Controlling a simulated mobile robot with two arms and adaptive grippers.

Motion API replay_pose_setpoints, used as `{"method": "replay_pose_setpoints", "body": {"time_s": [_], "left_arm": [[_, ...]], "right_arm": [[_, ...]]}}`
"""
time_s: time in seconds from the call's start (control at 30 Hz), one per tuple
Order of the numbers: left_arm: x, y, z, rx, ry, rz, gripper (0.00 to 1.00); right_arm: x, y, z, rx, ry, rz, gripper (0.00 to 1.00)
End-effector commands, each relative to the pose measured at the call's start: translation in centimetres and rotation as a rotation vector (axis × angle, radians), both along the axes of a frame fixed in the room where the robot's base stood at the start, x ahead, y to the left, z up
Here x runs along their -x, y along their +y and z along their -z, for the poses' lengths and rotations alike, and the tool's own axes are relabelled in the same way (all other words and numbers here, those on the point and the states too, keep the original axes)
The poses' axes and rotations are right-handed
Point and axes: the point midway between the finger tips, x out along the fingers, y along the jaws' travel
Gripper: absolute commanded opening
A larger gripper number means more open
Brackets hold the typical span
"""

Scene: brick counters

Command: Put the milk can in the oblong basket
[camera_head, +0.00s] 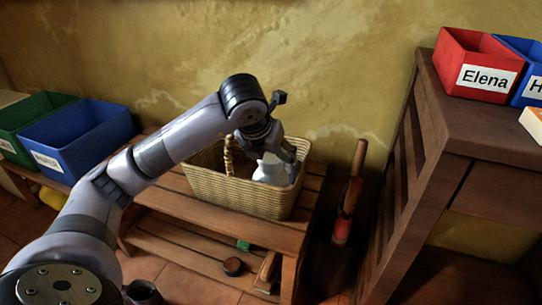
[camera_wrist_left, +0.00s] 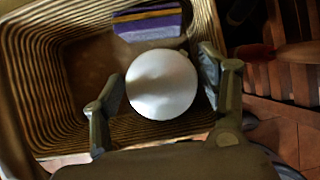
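The white milk can (camera_head: 270,172) is inside the oblong wicker basket (camera_head: 240,195), toward its right end. In the left wrist view the can (camera_wrist_left: 162,84) shows from above as a round white shape. My left gripper (camera_head: 273,150) points down into the basket over the can. Its fingers, seen in the left wrist view (camera_wrist_left: 160,95), stand on either side of the can, very close to it. I cannot tell whether they press on it. The can's base is hidden. My right gripper is not in view.
The basket stands on a slatted wooden bench (camera_head: 165,185). A purple and yellow item (camera_wrist_left: 150,22) lies in it. Blue (camera_head: 85,140) and green (camera_head: 30,112) bins are at left. A wooden cabinet (camera_head: 480,135) with a red bin (camera_head: 455,65) stands at right.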

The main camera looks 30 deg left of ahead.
Motion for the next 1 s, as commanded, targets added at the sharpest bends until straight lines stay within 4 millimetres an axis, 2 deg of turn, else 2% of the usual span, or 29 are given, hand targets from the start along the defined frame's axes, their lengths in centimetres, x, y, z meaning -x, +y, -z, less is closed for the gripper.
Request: {"method": "replay_pose_setpoints", "body": {"time_s": [0.33, 0.47, 0.57, 0.8, 1.0], "left_arm": [[0.0, 0.0, 0.1, 0.000, 0.002, 0.000, 0.76], [0.0, 0.0, -0.5, 0.000, 0.000, 0.000, 0.76], [-0.1, 0.0, -1.9, 0.001, -0.003, 0.001, 0.76], [-0.1, 0.0, -6.7, 0.001, -0.004, 0.000, 0.76], [-0.1, 0.0, -9.3, 0.000, -0.001, -0.001, 0.76]], "right_arm": [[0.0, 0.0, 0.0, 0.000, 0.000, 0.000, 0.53], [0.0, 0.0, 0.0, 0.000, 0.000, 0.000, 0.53], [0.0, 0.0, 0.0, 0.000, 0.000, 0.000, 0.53], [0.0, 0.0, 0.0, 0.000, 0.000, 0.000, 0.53], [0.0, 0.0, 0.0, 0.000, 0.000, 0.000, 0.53]]}}
